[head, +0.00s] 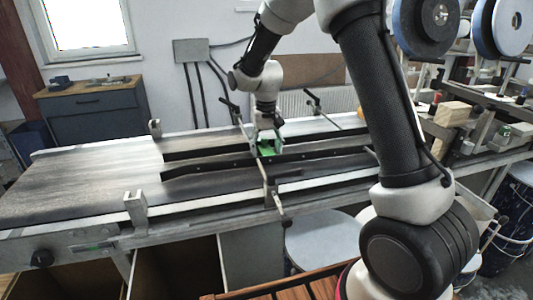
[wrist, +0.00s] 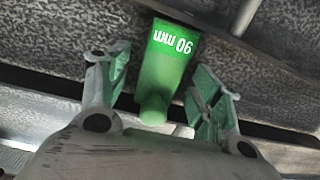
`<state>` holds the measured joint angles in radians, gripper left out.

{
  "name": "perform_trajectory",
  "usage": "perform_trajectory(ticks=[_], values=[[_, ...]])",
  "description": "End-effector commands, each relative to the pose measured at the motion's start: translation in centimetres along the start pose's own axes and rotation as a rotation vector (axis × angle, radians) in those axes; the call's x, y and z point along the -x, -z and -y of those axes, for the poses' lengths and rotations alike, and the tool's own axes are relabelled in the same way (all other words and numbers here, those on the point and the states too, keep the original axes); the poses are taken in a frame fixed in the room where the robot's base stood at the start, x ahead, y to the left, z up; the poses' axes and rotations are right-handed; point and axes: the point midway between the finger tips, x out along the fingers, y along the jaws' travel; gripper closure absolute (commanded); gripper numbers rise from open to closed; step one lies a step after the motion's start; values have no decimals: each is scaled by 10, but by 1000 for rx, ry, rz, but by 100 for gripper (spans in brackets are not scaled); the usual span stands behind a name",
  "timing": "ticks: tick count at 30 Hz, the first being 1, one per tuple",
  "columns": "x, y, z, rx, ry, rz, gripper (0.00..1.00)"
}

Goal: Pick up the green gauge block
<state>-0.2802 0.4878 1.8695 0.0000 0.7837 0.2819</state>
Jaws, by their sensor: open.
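The green gauge block (wrist: 172,62) shows in the wrist view, with white "90 mm" lettering upside down near its top. It lies on the dark conveyor surface between the fingers of my gripper (wrist: 160,90). The gripper is open, with visible gaps between the block and each finger pad. In the head view the green block (head: 267,151) is small and partly hidden by my gripper (head: 265,142), which is down at the conveyor around it.
The conveyor (head: 60,188) has dark guide rails (head: 210,166) on both sides of the block. Metal brackets (head: 135,210) stand along its edges. A cross rod (head: 270,190) is just in front of the gripper. Wooden blocks (head: 453,113) stand at the right. The belt's left part is clear.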

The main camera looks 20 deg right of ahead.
Motion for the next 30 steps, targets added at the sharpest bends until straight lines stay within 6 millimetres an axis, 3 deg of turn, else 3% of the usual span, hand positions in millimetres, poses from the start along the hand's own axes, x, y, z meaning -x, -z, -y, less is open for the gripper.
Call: perform_trajectory(ticks=[3, 12, 14, 22, 30], values=[[0, 0, 0, 0, 0, 0, 38], [0, 0, 0, 0, 0, 0, 92], [1, 0, 0, 0, 0, 0, 97], [9, 1, 0, 0, 0, -2, 97], [64, 1, 0, 0, 1, -4, 97]])
